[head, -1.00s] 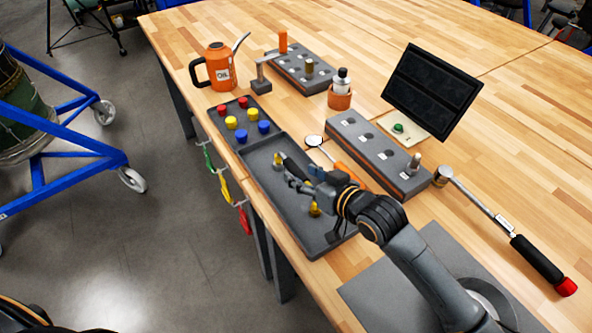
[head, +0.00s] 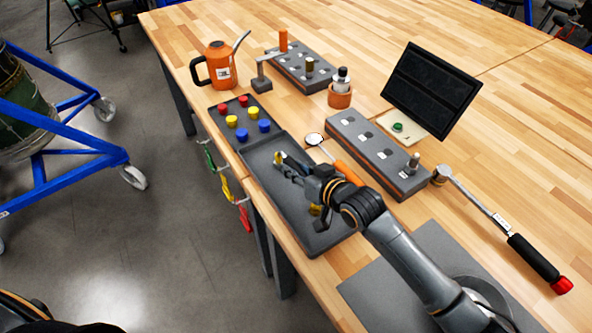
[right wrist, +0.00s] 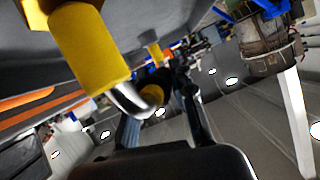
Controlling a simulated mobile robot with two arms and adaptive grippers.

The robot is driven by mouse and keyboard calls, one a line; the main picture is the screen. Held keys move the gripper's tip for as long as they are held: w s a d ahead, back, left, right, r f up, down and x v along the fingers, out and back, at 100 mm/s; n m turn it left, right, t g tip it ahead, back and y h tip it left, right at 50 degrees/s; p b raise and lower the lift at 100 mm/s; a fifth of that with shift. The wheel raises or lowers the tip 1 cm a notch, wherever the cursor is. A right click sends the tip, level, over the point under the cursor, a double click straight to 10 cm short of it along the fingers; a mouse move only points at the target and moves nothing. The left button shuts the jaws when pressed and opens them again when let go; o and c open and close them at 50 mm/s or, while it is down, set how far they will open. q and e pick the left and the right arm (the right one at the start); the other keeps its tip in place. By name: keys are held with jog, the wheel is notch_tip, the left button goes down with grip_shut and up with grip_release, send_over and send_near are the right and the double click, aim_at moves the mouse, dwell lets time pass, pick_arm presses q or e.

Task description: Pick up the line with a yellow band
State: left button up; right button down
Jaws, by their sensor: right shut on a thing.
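A small line piece with a yellow band (head: 278,158) stands in the long grey tray (head: 322,243), near its far end. My right gripper (head: 283,164) is at this piece, with its fingers shut on it. In the right wrist view, a yellow band (right wrist: 155,52) shows just beyond the fingertips (right wrist: 160,80). A second yellow-banded line (right wrist: 90,45), with a shiny metal bend, is large and close in that view. In the head view it is mostly hidden by my right gripper, with a bit of yellow (head: 315,210) showing. My left gripper is not in view.
A tray of red, yellow and blue caps (head: 242,120) adjoins the far end. A grey block with sockets (head: 375,155), a round mirror (head: 314,139) and a torque wrench (head: 500,225) lie to the right. Coloured tags (head: 226,190) hang at the table's left edge.

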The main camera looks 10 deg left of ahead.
aim_at(295, 167)
jog(key=shift+r, duration=0.1)
jog(key=shift+r, duration=0.55)
notch_tip(295, 167, up, 2)
jog(key=shift+r, duration=0.15)
jog(key=s+r+b, duration=0.2)
jog(key=s+r, duration=0.7)
jog(key=s, duration=0.5)
jog(key=shift+r, duration=0.25)
jog(key=shift+d, duration=0.1)
